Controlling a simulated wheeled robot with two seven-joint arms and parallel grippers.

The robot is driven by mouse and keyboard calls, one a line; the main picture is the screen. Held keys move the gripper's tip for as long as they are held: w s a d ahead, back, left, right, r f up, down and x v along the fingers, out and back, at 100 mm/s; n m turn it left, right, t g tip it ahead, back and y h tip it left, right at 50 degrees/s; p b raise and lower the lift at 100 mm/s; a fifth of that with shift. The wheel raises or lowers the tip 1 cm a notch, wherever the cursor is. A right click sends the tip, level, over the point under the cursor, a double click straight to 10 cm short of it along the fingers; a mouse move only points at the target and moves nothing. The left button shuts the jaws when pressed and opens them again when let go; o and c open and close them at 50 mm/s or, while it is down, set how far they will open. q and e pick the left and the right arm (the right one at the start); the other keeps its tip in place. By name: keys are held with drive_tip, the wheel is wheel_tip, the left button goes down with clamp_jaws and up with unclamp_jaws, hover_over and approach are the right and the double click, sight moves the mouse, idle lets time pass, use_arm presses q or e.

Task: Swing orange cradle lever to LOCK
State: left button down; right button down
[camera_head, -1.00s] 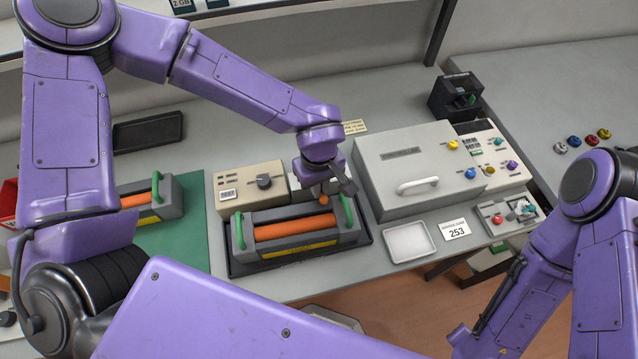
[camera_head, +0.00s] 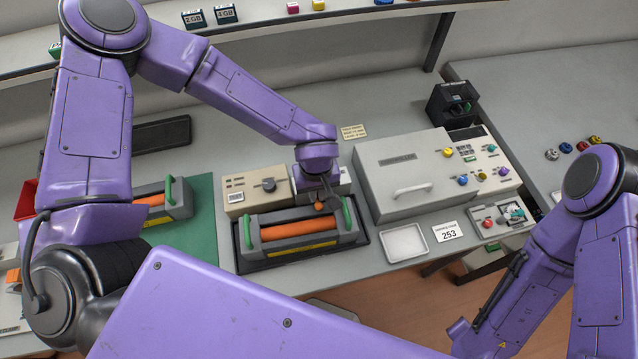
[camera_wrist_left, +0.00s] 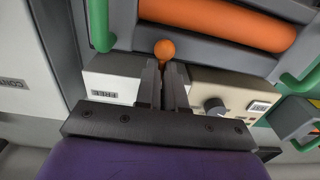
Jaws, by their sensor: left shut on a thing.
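The orange cradle lever shows as a round orange knob (camera_head: 319,206) at the back of the dark cradle tray (camera_head: 252,266), near its right end. In the left wrist view the knob (camera_wrist_left: 165,49) sits just beyond the fingertips. My left gripper (camera_head: 325,197) points down at the lever. Its fingers (camera_wrist_left: 166,80) are close together and shut on the lever, whose stem is mostly hidden between them. A label reading FREE (camera_wrist_left: 105,94) shows beside the fingers. I cannot make out a LOCK label. My right gripper is out of view.
A grey cartridge with an orange roller (camera_head: 298,229) and green handles (camera_head: 347,215) lies in the tray. A beige box with a dark knob (camera_head: 268,185) stands behind it. A large grey machine (camera_head: 405,170) and a white dish (camera_head: 404,243) are to the right. Another cartridge (camera_head: 178,200) is left.

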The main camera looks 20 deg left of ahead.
use_arm(q)
drive_tip(key=c, duration=1.3)
unclamp_jaws()
drive_tip(key=shift+w+a+f, duration=0.1)
wheel_tip(320, 180, up, 10)
drive_tip(key=shift+r+b, duration=0.25)
drive_tip(key=shift+b, duration=0.4)
